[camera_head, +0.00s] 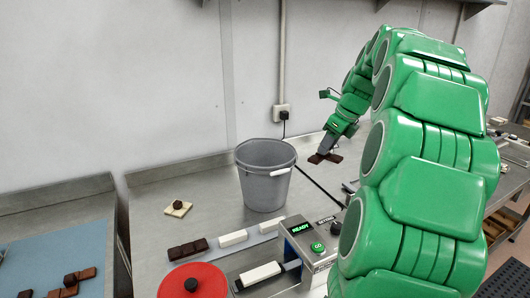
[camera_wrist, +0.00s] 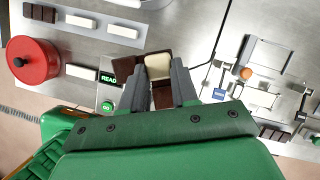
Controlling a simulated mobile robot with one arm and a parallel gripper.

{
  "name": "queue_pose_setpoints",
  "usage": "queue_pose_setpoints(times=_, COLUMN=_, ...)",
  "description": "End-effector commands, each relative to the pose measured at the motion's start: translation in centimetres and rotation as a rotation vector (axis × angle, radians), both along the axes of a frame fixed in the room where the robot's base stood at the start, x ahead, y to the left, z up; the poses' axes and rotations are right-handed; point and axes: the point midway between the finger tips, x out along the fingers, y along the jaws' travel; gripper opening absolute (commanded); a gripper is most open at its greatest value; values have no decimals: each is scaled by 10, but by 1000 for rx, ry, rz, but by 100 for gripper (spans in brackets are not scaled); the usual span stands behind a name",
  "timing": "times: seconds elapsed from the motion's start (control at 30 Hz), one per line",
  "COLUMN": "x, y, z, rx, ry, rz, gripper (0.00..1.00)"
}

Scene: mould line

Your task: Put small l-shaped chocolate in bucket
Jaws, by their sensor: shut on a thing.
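My gripper (camera_head: 326,148) is shut on a dark brown chocolate piece (camera_head: 334,158), to the right of the bucket. In the wrist view, brown chocolate (camera_wrist: 163,97) and a cream block (camera_wrist: 158,64) show between the fingers of my gripper (camera_wrist: 158,85). The fingers partly hide the piece, so I cannot make out its full L shape or whether the cream block belongs to it. The grey bucket (camera_head: 262,188) stands upright on the steel table, left of my gripper, with its pale handle at the right rim. Its inside bottom is hidden.
A control box (camera_head: 310,245) with a green READY display stands in front of the bucket. A red round pot (camera_head: 192,283), white bars (camera_head: 233,238) and a dark bar (camera_head: 188,249) lie at front left. A cream tile (camera_head: 178,209) with a brown piece sits left of the bucket.

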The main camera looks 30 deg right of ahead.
Motion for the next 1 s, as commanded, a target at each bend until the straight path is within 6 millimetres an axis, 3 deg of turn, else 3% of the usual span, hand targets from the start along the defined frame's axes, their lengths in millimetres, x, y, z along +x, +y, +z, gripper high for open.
queue_pose_setpoints(times=0.27, x=82, y=14, z=5, rx=-4, ry=0, rz=-190, gripper=0)
queue_pose_setpoints(times=0.5, x=150, y=49, z=3, rx=-4, ry=0, rz=-316, gripper=0)
queue_pose_setpoints(times=0.7, x=181, y=73, z=-1, rx=-2, ry=1, rz=-365, gripper=0)
queue_pose_setpoints(times=1.0, x=208, y=99, z=-6, rx=0, ry=0, rz=-405, gripper=0)
